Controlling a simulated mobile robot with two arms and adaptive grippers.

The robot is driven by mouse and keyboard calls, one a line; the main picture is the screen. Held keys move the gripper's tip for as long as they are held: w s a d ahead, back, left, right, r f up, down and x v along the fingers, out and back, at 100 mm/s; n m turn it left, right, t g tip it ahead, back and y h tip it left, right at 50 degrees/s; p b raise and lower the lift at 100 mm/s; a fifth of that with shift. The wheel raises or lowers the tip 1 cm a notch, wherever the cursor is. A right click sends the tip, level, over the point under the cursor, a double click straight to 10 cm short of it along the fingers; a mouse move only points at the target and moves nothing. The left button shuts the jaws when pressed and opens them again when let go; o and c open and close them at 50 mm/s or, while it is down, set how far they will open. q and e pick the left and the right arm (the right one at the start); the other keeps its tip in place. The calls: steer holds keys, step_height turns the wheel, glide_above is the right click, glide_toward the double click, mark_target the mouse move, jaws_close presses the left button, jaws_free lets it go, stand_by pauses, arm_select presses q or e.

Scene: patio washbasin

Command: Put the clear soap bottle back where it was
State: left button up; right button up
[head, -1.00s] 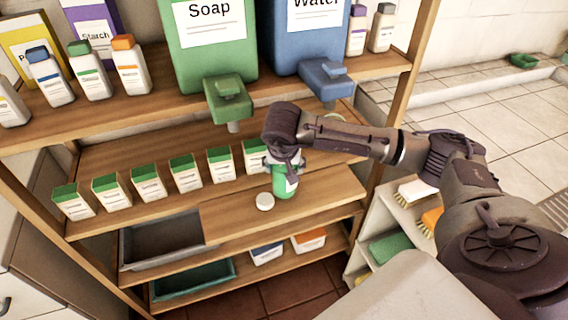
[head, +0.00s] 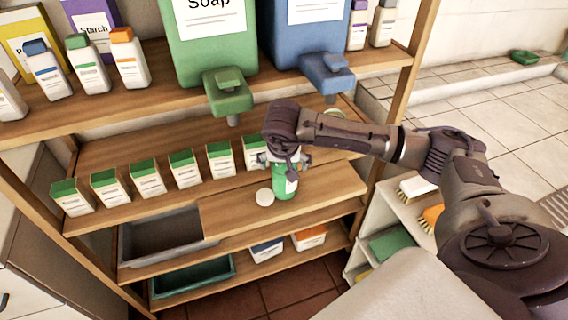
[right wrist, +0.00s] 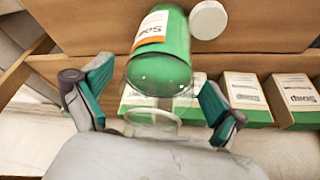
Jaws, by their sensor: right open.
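The clear soap bottle (head: 284,184), filled with green liquid and bearing a white and orange label, stands upright on the middle wooden shelf (head: 325,185). It also shows large in the right wrist view (right wrist: 162,62), with its clear, empty-looking end toward the gripper. My right gripper (head: 285,161) is open at the top of the bottle. In the right wrist view its two teal-padded fingers (right wrist: 155,78) are spread, one on each side of the bottle, with gaps visible. A round white cap (head: 265,197) lies beside the bottle. My left gripper is not in view.
Several green-topped soap boxes (head: 146,178) stand in a row left of the bottle. A green Soap dispenser (head: 228,92) and a blue Water dispenser (head: 326,73) overhang from the upper shelf. A grey bin (head: 160,240) sits lower left. The shelf right of the bottle is clear.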

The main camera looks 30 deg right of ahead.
steer(key=v, duration=1.3)
